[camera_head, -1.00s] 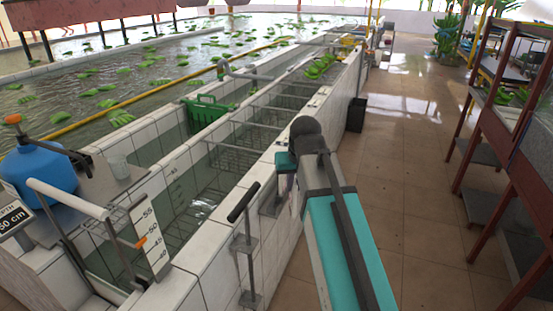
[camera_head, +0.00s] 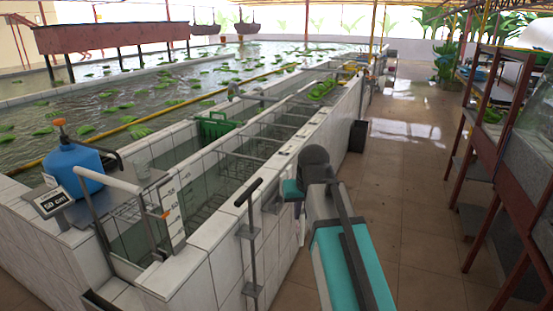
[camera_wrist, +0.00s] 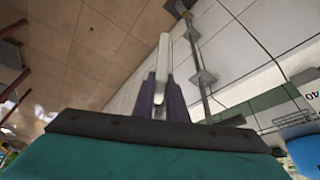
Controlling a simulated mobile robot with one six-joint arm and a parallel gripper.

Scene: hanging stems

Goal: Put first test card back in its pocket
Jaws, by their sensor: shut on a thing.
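In the wrist view my gripper (camera_wrist: 160,92) has dark purple fingers shut on a thin white piece. This piece, likely the first test card (camera_wrist: 163,58), is seen nearly edge-on and sticks out past the fingertips; any marking on it is hidden. In the head view my arm reaches down beside the tiled tank wall. The gripper there is mostly hidden behind my own arm, and a small pale strip (camera_head: 301,228) shows below the teal part of my wrist. I cannot make out the card's pocket in either view.
The white tiled tank wall (camera_head: 212,262) runs along my left, with a metal upright bracket (camera_head: 250,240) on its outer face. The tiled floor (camera_head: 415,200) on the right is clear up to red-framed stands (camera_head: 490,185).

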